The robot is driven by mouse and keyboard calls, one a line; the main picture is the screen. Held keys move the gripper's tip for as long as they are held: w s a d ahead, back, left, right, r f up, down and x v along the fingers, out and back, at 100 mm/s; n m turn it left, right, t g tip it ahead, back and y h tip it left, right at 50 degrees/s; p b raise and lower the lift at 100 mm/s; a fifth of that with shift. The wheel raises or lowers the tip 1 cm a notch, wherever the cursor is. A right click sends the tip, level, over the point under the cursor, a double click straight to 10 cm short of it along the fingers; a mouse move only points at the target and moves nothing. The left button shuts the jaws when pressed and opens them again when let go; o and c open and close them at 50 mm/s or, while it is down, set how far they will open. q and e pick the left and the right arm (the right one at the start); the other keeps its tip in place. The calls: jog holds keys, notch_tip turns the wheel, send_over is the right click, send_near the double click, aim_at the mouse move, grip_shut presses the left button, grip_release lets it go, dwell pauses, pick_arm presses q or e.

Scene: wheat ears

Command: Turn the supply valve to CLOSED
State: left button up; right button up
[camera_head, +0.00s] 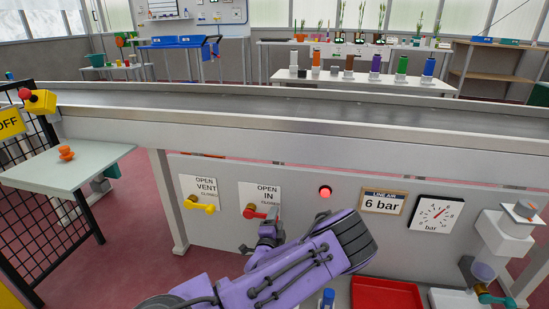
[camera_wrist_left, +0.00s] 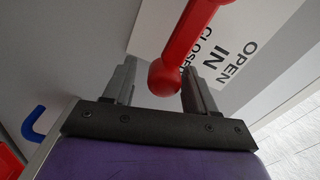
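The supply valve's red handle (camera_head: 258,213), on a brass body (camera_head: 249,211), sits at the IN label (camera_head: 262,192) on the grey panel. In the head view the handle points roughly right, and CLOSED on the label is partly hidden. My left gripper (camera_head: 270,224) is at the handle's end. In the left wrist view, the handle's round end (camera_wrist_left: 163,78) lies between the spread fingers of the left gripper (camera_wrist_left: 160,88), closer to the right finger. I cannot tell whether they touch. My right gripper is not in view.
A yellow vent valve (camera_head: 200,205) is left of the supply valve. A red lamp (camera_head: 325,192), a 6 bar sign (camera_head: 382,202) and a gauge (camera_head: 437,214) are to the right. A red tray (camera_head: 385,294) lies below. A conveyor (camera_head: 300,113) runs above the panel.

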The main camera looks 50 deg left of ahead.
pick_arm(q)
jog(key=shift+s+a, duration=0.15)
jog(key=shift+s, duration=0.05)
jog(key=shift+s, duration=0.2)
jog(key=p+v, duration=0.2)
jog(key=v, duration=0.8)
jog(key=shift+d, duration=0.2)
